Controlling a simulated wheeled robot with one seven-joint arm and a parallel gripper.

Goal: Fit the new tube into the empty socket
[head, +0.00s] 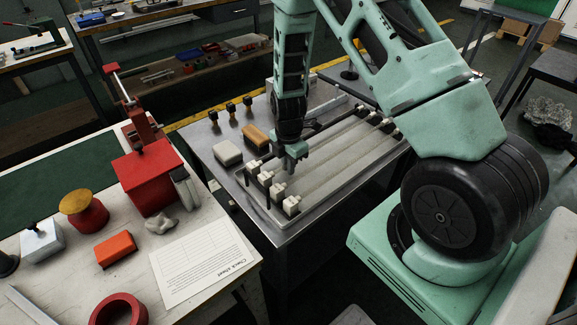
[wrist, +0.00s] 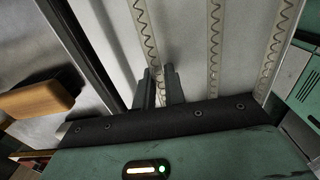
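My gripper (head: 293,163) is low over the tray-like heater fixture (head: 272,222) in the head view. In the wrist view its two dark fingers (wrist: 162,84) stand close together on either side of a clear tube (wrist: 146,32) with a wavy filament, and seem shut on it. This tube lines up with the fixture's farthest row, parallel to its neighbours and evenly spaced. Two other tubes show in the wrist view, one in the middle (wrist: 214,50) and one at right (wrist: 279,48). White end sockets (head: 291,205) line the fixture's near end. Whether the held tube's ends sit in sockets is hidden.
A wooden block (head: 257,137) and a pale block (head: 228,153) lie beside the fixture on the metal table. Several dark-topped knobs (head: 231,109) stand behind them. The left bench holds a red box (head: 146,180), an orange block (head: 115,249) and a check sheet (head: 201,262).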

